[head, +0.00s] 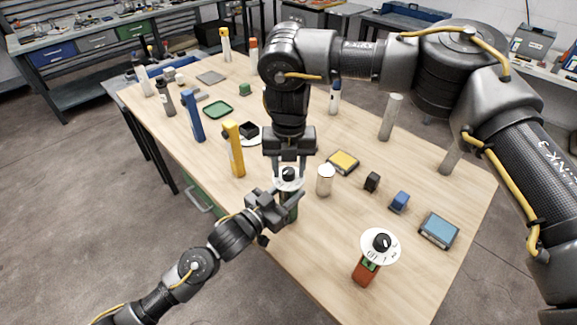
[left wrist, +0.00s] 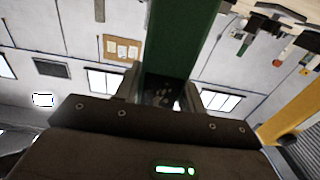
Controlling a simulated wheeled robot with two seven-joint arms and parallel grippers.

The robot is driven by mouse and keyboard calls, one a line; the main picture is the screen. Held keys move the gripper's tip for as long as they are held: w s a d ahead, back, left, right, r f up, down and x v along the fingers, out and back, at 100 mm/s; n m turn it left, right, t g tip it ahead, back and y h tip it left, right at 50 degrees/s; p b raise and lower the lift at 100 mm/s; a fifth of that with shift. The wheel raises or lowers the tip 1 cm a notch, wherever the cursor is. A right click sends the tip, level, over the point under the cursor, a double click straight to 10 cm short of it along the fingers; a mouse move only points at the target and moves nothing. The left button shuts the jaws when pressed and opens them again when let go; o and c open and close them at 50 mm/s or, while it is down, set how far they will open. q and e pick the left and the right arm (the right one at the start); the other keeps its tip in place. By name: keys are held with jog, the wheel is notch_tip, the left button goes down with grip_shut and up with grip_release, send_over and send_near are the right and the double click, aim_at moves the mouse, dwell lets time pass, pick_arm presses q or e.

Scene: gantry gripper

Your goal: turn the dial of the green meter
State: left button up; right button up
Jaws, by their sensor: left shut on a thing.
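The green meter (head: 291,213) stands upright near the table's left edge, with a white dial plate and a black dial knob (head: 288,173) on top. My left gripper (head: 284,205) is shut on its body from the front left. In the left wrist view the green body (left wrist: 180,40) rises between the fingers. My right gripper (head: 289,168) points straight down over the dial. Its two fingers stand apart on either side of the knob, with gaps visible between them and it. The meter's lower body is partly hidden by my left gripper.
A red meter (head: 364,272) with its own white dial stands at the front right. A pale cylinder (head: 325,180) is close on the right of the green meter. A yellow post (head: 234,150) stands behind left. Several small blocks lie to the right.

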aim_at(289, 170)
jog(key=shift+o, duration=0.4)
notch_tip(289, 170, up, 12)
dwell(0.4)
pick_arm(q)
jog(key=o, duration=1.3)
jog(key=v, duration=1.2)
